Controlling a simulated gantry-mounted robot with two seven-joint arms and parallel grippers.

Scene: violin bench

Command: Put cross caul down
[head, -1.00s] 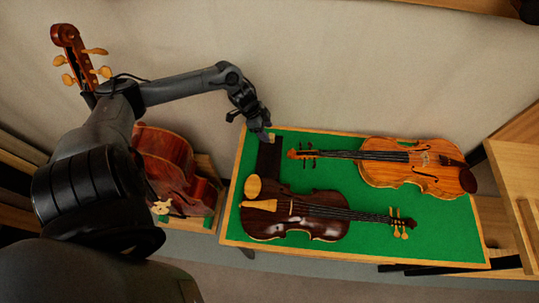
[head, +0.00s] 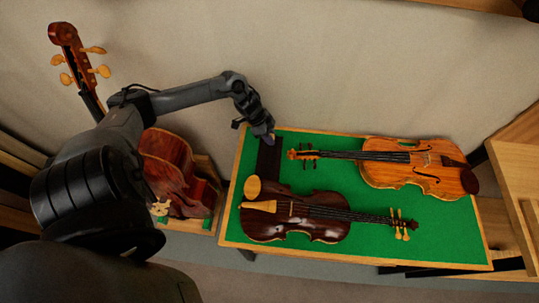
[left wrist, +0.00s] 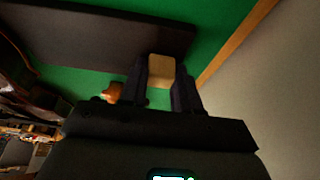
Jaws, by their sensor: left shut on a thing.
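My left gripper (head: 268,136) is at the back left of the green-topped bench, by the far end of a dark flat board (head: 268,163). In the left wrist view its two fingers (left wrist: 162,85) are shut on a pale wooden block, which I take to be the cross caul (left wrist: 161,69). The caul shows close to the dark board (left wrist: 110,35) and the green surface; I cannot tell whether it touches either. In the head view the gripper mostly hides the caul. My right gripper is not in view.
A dark violin (head: 295,218) lies at the bench front, close to the board. An orange violin (head: 415,168) lies at the back right. The green bench top (head: 440,215) is clear at the front right. A cello (head: 175,172) stands left of the bench.

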